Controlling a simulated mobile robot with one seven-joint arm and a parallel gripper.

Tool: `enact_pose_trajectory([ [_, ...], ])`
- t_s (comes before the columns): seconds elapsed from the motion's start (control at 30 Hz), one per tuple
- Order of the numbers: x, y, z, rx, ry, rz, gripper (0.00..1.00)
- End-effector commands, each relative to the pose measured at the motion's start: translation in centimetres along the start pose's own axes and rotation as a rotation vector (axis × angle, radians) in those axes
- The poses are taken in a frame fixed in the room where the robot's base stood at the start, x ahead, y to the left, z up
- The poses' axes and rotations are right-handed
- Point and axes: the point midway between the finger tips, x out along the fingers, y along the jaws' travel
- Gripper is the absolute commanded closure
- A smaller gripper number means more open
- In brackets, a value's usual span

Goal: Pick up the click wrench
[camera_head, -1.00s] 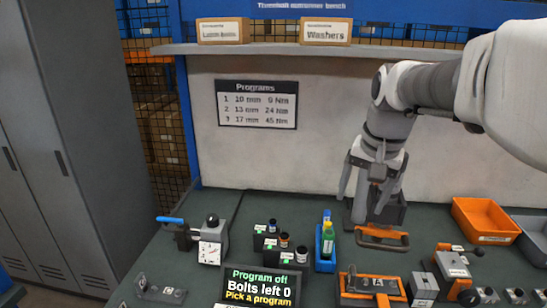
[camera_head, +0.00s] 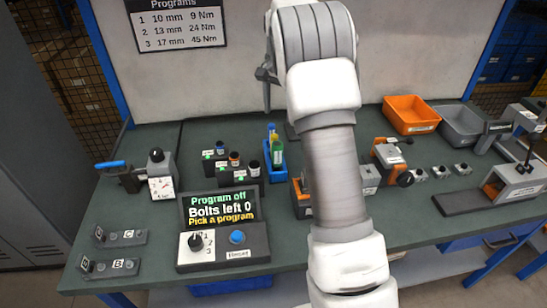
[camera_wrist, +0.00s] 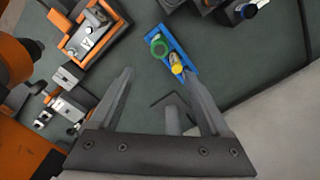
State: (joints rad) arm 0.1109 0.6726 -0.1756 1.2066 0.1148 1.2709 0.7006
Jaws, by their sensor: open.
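I cannot pick out the click wrench with certainty. A tool with a blue handle (camera_head: 110,164) lies at the left of the bench against a block with a dial (camera_head: 161,187); I cannot tell if it is the wrench. My gripper (camera_wrist: 156,75) is open, with its two fingers apart and nothing gripped between them. It hangs over the bench near a blue tray (camera_wrist: 182,62) holding a green and a yellow bottle. In the head view my arm hides most of the gripper and the bench under it.
A program display (camera_head: 220,208) stands at the bench front, with a knob and a blue button below. An orange bin (camera_head: 411,115) and a grey bin (camera_head: 461,124) stand at the back right. An orange-edged fixture (camera_wrist: 92,28) is near the gripper. Bare bench (camera_head: 150,225) shows at the left front.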

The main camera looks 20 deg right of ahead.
Motion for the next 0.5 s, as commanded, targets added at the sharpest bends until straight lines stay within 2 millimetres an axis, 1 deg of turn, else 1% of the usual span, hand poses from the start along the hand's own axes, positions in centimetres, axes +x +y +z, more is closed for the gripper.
enact_pose_trajectory([
  [0.07, 0.8, 0.0, -0.1, 0.004, -0.002, 0.003, 0.19],
  [0.17, 2.4, 0.0, -0.1, 0.004, -0.004, 0.005, 0.19],
  [0.5, 9.7, 0.0, 0.0, 0.003, -0.003, 0.004, 0.19],
])
